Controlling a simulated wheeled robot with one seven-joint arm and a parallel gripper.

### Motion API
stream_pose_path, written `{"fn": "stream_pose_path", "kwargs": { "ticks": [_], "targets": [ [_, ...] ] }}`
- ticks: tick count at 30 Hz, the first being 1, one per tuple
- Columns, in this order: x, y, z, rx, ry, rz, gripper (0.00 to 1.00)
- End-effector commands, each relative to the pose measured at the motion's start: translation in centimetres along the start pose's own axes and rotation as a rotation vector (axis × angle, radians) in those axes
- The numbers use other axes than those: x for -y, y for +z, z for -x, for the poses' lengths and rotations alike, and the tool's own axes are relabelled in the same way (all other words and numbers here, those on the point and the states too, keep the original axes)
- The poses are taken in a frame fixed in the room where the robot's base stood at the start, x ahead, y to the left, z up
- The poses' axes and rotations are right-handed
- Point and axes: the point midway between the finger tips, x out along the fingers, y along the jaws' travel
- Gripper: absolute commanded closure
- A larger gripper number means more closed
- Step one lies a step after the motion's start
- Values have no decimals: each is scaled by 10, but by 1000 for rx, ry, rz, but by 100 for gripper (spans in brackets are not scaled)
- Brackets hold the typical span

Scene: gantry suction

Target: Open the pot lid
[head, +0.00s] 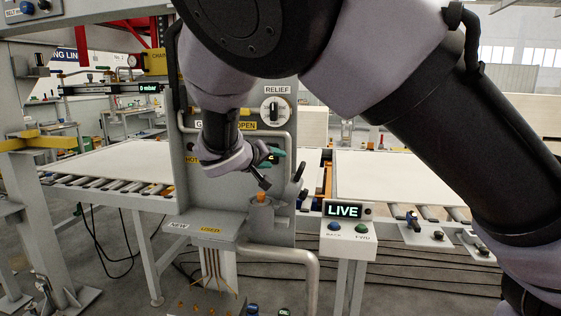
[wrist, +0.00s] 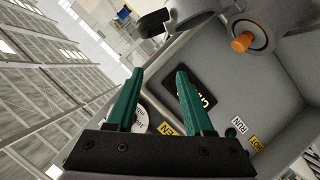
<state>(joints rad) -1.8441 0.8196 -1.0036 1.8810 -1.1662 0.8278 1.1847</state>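A small grey pot (head: 262,218) stands at the front of the grey panel station in the head view. An orange knob-like piece (head: 261,197) sits at its top. In the wrist view, the orange piece (wrist: 242,42) shows in a round grey rim at upper right. I cannot tell whether this piece belongs to the lid. My gripper (head: 276,155) is above the pot, apart from it. In the wrist view, the green fingers of my gripper (wrist: 160,72) are spread with nothing held between them. My wrist partly hides the panel behind.
The panel carries a RELIEF dial (head: 275,110) and a dark lever (head: 299,172) at its right. A LIVE display box (head: 346,211) stands right of the pot. A grey pipe (head: 300,255) bends below it. White boards (head: 380,177) lie on rollers at both sides.

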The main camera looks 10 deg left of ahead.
Motion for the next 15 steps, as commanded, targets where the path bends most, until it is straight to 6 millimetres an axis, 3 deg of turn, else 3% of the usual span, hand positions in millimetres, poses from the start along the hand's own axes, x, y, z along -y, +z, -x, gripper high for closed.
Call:
{"fn": "stream_pose_path", "kwargs": {
  "ticks": [6, 15],
  "targets": [
    [0, 0, 30, 0, -1, 0, 48],
    [0, 1, 35, 1, 1, 0, 48]
  ]
}}
